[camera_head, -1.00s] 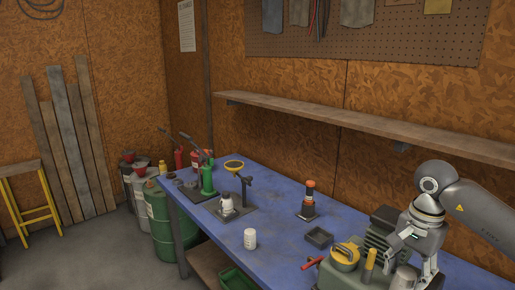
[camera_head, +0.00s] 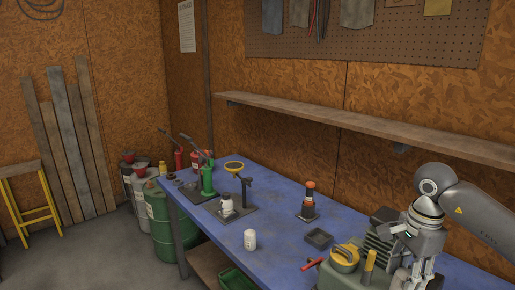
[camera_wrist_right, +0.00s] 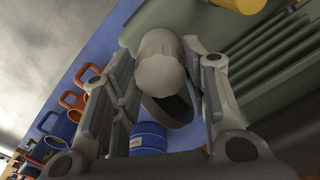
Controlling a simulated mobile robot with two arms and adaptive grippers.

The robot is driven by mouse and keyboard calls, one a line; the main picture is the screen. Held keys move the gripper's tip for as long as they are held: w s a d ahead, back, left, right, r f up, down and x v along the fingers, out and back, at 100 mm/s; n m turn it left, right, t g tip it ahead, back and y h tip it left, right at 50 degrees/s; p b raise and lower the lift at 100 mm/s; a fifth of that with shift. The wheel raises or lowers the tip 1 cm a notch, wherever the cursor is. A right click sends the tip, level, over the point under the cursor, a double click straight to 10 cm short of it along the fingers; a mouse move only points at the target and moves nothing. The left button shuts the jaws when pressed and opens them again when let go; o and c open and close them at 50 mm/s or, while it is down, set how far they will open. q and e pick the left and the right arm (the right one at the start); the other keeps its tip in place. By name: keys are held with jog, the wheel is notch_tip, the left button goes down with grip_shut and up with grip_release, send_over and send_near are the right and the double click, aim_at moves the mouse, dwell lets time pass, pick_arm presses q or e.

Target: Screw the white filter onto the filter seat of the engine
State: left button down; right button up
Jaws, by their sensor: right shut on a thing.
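My right gripper (camera_head: 416,272) is at the right of the head view, over the near side of the green-grey engine (camera_head: 340,277). In the right wrist view its two fingers (camera_wrist_right: 160,62) are closed on a pale grey-white cylinder (camera_wrist_right: 160,72), which I take to be the white filter. The engine body (camera_wrist_right: 235,60) lies close behind it. The filter seat is not clearly visible, and I cannot tell whether the cylinder touches it. A separate small white container (camera_head: 250,240) stands upright on the blue bench (camera_head: 285,250). My left gripper is not in view.
The engine has a yellow cap (camera_head: 345,257) and a yellow post (camera_head: 370,262). A dark square tray (camera_head: 319,239) and an orange-and-black bottle (camera_head: 308,202) stand beyond it. A blue can (camera_wrist_right: 148,139) shows below the fingers. The bench's middle has free room.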

dwell(0.3)
jog(key=m, duration=0.5)
dwell(0.4)
jog(key=m+p, duration=0.1)
jog(key=m, duration=0.4)
jog(key=m, duration=0.5)
jog(key=shift+f+p, duration=0.1)
jog(key=shift+p, duration=0.25)
